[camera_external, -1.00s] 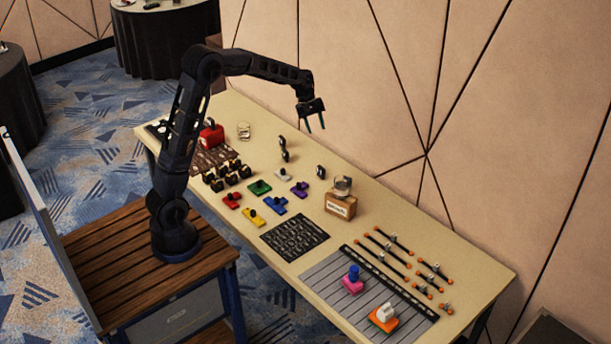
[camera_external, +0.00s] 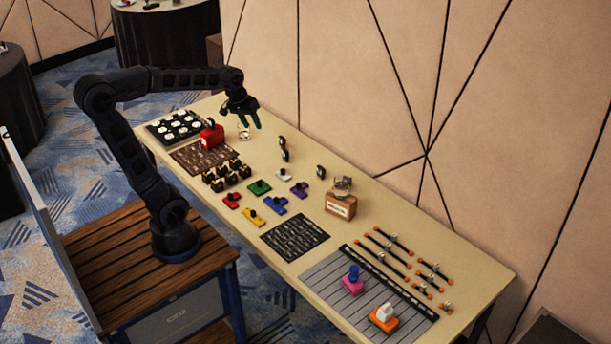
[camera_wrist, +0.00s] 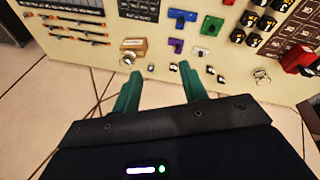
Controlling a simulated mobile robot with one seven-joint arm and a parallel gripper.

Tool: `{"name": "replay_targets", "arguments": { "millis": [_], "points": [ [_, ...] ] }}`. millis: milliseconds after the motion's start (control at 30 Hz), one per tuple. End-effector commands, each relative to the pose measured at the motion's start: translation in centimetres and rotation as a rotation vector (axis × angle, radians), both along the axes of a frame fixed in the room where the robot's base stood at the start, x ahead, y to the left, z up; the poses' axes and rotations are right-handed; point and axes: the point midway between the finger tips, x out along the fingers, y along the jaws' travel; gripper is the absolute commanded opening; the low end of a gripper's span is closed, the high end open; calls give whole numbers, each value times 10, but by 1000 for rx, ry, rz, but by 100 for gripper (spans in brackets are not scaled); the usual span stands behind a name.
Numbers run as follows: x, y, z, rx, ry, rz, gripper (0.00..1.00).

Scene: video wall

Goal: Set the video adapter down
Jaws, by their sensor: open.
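My gripper (camera_external: 249,122) is open and empty, above the far left part of the table, close over a small clear glass (camera_external: 243,135). In the wrist view my gripper (camera_wrist: 162,76) shows two green fingers spread apart with nothing between them. I cannot tell which object is the video adapter. Several coloured pieces lie mid-table, among them a green piece (camera_external: 259,187), a blue piece (camera_external: 275,206) and a purple piece (camera_external: 299,189). A small dark upright piece (camera_external: 320,171) stands toward the wall, apart from my gripper.
A red object (camera_external: 212,135) stands near the glass. A black tray with white discs (camera_external: 165,126) is at the table's left end. A wooden box (camera_external: 341,206) and a dark printed mat (camera_external: 295,237) are right of centre. The wall (camera_external: 340,80) borders the table's back.

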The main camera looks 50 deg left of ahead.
Motion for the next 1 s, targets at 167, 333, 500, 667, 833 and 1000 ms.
{"name": "replay_targets", "arguments": {
  "millis": [167,333,500,667,833,1000],
  "points": [
    [-55,5,-2,75,-54,-105,43],
    [-101,10,-12,151,-97,-203,43],
    [-134,15,-23,212,-126,-277,43],
    [-148,17,-29,242,-137,-310,43],
    [-150,17,-30,248,-139,-317,43],
    [-150,17,-30,247,-138,-317,43]
  ]
}}
